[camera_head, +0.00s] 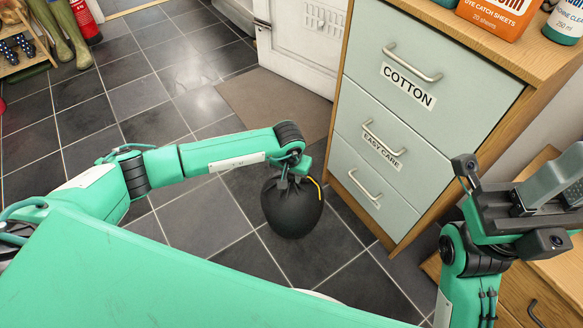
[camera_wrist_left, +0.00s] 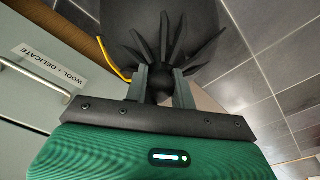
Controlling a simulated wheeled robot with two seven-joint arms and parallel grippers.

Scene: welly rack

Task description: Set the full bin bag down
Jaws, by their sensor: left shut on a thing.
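The full black bin bag (camera_head: 292,210) hangs below my left gripper (camera_head: 290,178) in the head view, in front of the drawer unit, with a yellow tie at its neck. In the left wrist view, the two fingers of my left gripper (camera_wrist_left: 158,84) are shut on the gathered neck of the bag (camera_wrist_left: 185,25). The bag's underside is hidden, so I cannot tell whether it touches the floor. My right gripper (camera_head: 550,192) is at the right edge of the head view, partly cut off, and its jaw state is unclear.
A drawer unit (camera_head: 390,182) labelled COTTON and EASY CARE stands right of the bag, with bottles on top. A brown mat (camera_head: 265,100) lies by a white door (camera_head: 300,38). Wellies (camera_head: 62,32) stand far left. Dark floor tiles (camera_head: 210,215) left of the bag are clear.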

